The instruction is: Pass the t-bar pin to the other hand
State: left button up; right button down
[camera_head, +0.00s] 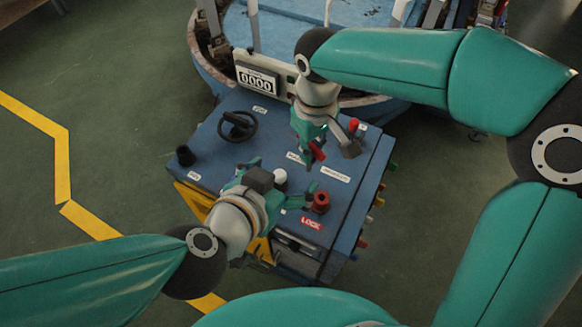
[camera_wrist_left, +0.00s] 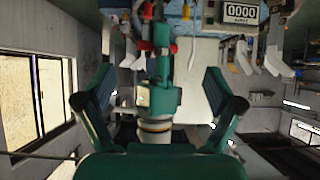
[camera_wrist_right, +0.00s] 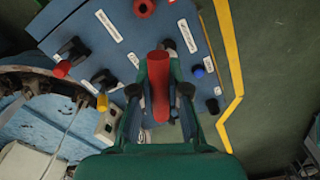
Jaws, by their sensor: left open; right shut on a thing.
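The red t-bar pin (camera_head: 317,150) is in my right gripper (camera_head: 313,148), above the blue control console.
The console (camera_head: 215,150) carries a black handwheel (camera_head: 238,126), a white knob (camera_head: 280,178) and a red knob (camera_head: 321,203) beside a LOCK label (camera_head: 311,223). A counter display (camera_head: 256,78) stands behind, before a blue round machine (camera_head: 285,32). Green floor surrounds the console.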

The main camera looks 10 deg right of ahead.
aim_at(317, 153)
pick_arm(q)
jog(key=x, duration=1.2)
jog(key=shift+s, duration=0.1)
jog(key=shift+c, duration=0.4)
jog(key=c, duration=1.6)
jog(key=o, duration=1.7)
jog(key=shift+d+r, duration=0.1)
jog(key=shift+r, duration=0.05)
